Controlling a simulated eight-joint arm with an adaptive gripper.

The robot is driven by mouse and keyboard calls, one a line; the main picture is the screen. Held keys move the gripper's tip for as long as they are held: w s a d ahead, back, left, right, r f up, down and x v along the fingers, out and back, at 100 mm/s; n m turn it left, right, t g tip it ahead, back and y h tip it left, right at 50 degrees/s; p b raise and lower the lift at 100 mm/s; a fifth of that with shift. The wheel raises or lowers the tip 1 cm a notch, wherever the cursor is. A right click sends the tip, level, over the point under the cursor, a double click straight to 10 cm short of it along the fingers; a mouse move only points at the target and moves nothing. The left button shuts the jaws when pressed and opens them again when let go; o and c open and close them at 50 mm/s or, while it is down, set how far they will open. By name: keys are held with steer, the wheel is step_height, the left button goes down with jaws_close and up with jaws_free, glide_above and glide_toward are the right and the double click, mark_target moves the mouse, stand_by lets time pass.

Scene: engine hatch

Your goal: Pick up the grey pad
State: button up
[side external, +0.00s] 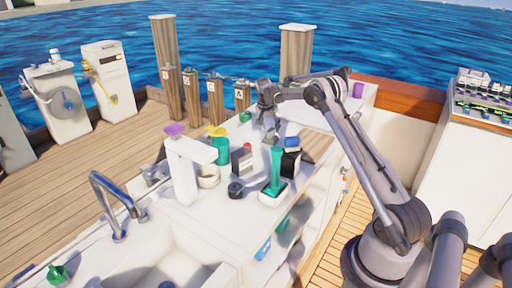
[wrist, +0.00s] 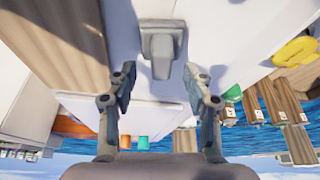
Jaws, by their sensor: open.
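A grey object (wrist: 160,42), the only one I can match to the grey pad, is on the white counter in the wrist view. It has a wide block at the top and a narrower part pointing down the picture. My gripper (wrist: 160,82) is open, with one finger on each side of the picture's middle. The grey object lies beyond the fingertips, about centred between them, and nothing is between the fingers. In the side external view my gripper (side external: 265,98) hangs over the far part of the counter. A small grey shape (side external: 271,132) shows below it.
The white counter (side external: 225,195) holds a green bottle (side external: 220,150), a teal brush-like item (side external: 275,170), a dark round item (side external: 235,190) and a white tap-like post (side external: 185,170) nearer the sink (side external: 175,265). A purple item (side external: 358,90) stands at the far end. Wooden posts (side external: 296,52) rise behind.

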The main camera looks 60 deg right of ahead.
mark_target(271, 130)
steer(key=shift+x, duration=1.95)
steer(key=shift+w, duration=0.1)
jaws_close()
